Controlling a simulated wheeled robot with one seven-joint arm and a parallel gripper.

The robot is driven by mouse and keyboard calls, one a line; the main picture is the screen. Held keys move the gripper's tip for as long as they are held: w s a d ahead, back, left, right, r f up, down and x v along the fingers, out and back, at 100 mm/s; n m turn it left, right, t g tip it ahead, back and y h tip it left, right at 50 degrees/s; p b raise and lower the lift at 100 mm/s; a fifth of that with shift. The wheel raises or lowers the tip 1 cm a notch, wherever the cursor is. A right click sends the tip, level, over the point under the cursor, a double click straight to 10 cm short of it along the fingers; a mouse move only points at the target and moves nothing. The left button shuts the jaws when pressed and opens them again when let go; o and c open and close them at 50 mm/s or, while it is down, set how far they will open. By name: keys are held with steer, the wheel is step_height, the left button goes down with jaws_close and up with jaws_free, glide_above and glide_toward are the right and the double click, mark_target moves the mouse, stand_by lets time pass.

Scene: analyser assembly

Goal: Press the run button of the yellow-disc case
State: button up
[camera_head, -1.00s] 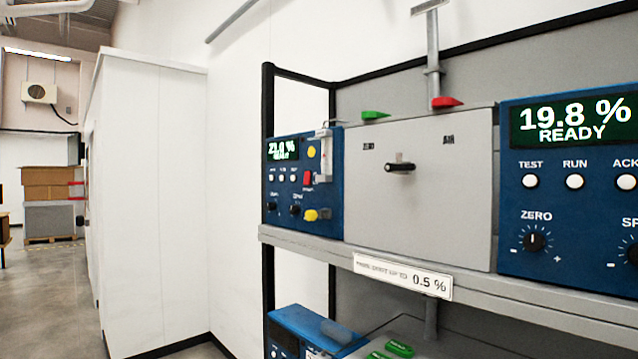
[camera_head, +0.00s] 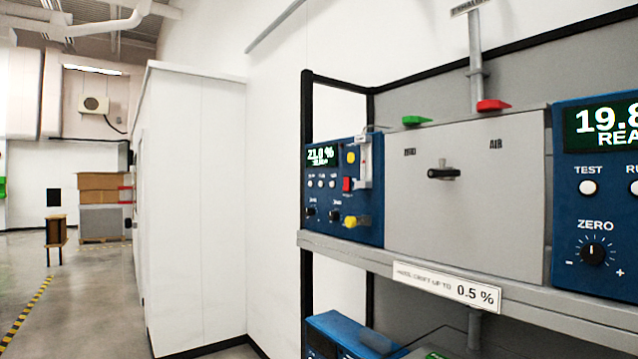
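The yellow-disc case (camera_head: 375,215) is a blue panel at the left end of the grey shelf. My gripper is not in view.
A grey panel with a black handle (camera_head: 443,173) stands right of the case. Another blue case (camera_head: 598,225) is at the right edge. The shelf (camera_head: 340,247) carries a 0.5 % label. A white cabinet (camera_head: 197,200) stands left; floor beyond it is open.

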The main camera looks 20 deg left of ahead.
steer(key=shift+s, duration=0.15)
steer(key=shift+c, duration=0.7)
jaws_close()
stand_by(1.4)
